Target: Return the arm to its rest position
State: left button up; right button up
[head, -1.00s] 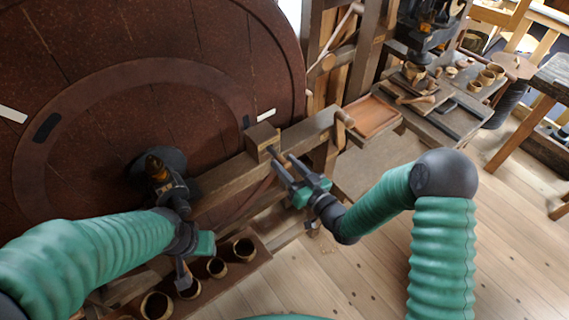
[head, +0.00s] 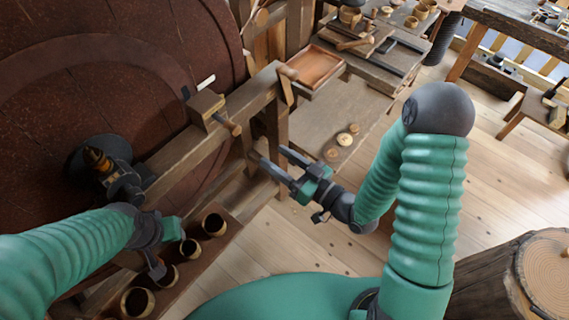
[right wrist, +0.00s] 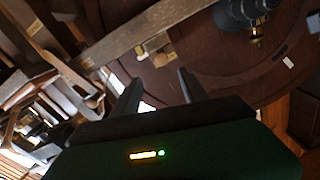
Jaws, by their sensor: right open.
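My right gripper (head: 272,160) is open with nothing between its fingers, in the middle of the head view. It hangs in front of a wooden beam (head: 180,152) and apart from the wooden block with a peg (head: 206,108) on that beam. In the right wrist view its two fingers (right wrist: 158,88) are spread apart. My right arm is bent, with its elbow up at the right. My left gripper (head: 142,195) is at the left, by a dark round hub (head: 98,160) on the large wheel; its fingers are hard to make out.
A large dark red-brown wheel (head: 80,70) fills the left. A trough with several round cups (head: 215,224) lies below my left gripper. A wooden tray (head: 315,66) and a bench with small turned pieces stand behind. A stump (head: 550,270) is at right; plank floor (head: 280,240) is clear.

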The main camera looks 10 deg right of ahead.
pick_arm(q)
jog(key=v, duration=0.1)
jog(key=p+v, duration=0.1)
jog(key=v, duration=0.1)
jog(key=shift+w+r, duration=0.25)
jog(key=shift+w, duration=0.15)
pick_arm(e)
jog(key=shift+v, duration=1.05)
